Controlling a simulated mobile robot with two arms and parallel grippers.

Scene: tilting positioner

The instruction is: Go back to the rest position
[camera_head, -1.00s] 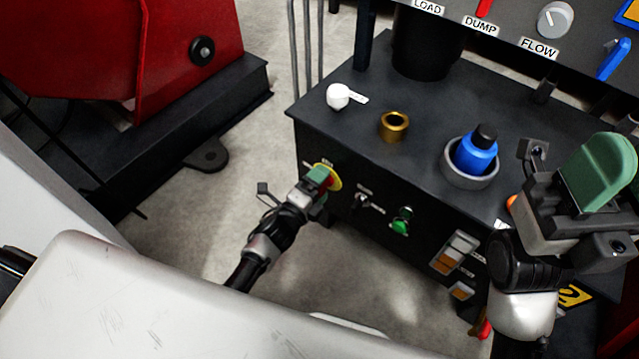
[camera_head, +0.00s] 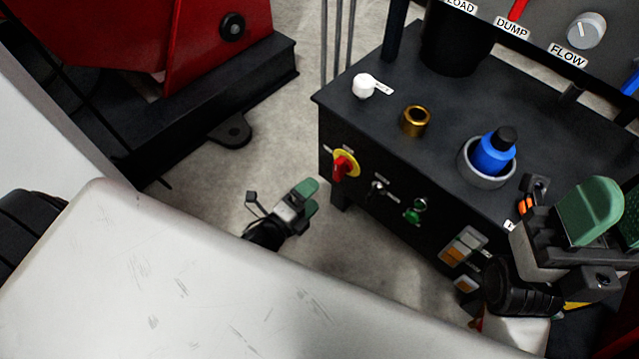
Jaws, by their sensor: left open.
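My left gripper (camera_head: 309,197), with green finger pads, is open and empty. It is over the floor in front of the black control cabinet (camera_head: 345,118), apart from it and to the left of its front panel. The red switch on a yellow plate (camera_head: 344,166) is in full view on that panel, with nothing touching it. My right gripper (camera_head: 606,212) is at the right edge, in front of the cabinet's right part. Its large green pad shows, the other finger is partly cut off, and I cannot tell its opening.
A red machine (camera_head: 130,45) on a black base stands at the left. Floor between is clear.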

